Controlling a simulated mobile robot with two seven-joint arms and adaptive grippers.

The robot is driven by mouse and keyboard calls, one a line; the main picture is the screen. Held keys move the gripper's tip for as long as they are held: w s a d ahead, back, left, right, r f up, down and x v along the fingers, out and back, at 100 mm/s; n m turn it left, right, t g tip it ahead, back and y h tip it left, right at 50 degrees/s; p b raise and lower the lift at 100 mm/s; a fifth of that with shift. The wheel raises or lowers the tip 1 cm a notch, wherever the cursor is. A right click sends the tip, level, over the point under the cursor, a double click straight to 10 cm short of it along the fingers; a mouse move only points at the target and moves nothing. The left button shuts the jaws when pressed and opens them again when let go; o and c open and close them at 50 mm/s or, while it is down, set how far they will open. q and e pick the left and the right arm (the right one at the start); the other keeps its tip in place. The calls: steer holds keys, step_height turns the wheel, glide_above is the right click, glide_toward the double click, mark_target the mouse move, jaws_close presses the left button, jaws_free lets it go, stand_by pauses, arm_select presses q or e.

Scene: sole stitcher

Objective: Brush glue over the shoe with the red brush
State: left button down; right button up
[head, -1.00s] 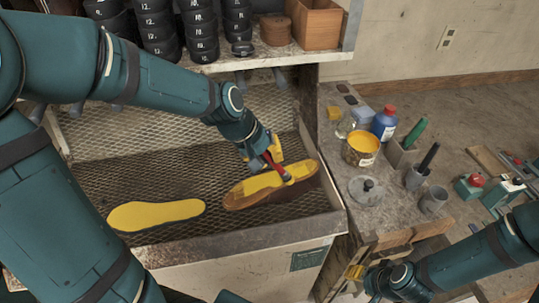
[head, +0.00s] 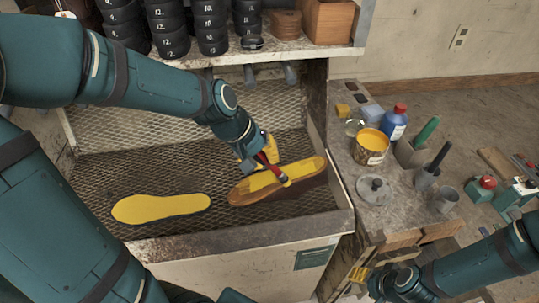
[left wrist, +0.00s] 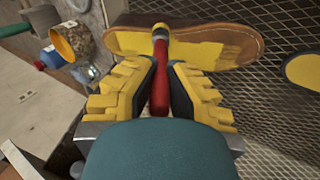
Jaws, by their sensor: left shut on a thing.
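My left gripper (head: 258,157) is shut on the handle of the red brush (head: 271,168), over the right part of the mesh bench. In the left wrist view the red brush (left wrist: 160,85) stands between the yellow fingers (left wrist: 160,88), bristles toward the shoe. The shoe (head: 240,195) lies on the mesh, brown with yellow glue over much of its upper face. The brush tip is at the shoe's surface; I cannot tell if it touches. A yellow-covered sole (head: 160,208) lies to the left. My right gripper (head: 400,283) is at the bottom right; its jaws are not clear.
The bench has a raised front rim (head: 240,227).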

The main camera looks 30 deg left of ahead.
arm_select(q)
steer(key=s+a+f+b, duration=0.5)
steer(key=s+a+b, duration=0.2)
steer(key=a, duration=0.6)
steer(key=shift+s+f, duration=0.2)
steer(key=shift+s, duration=0.95)
stand_by(0.8)
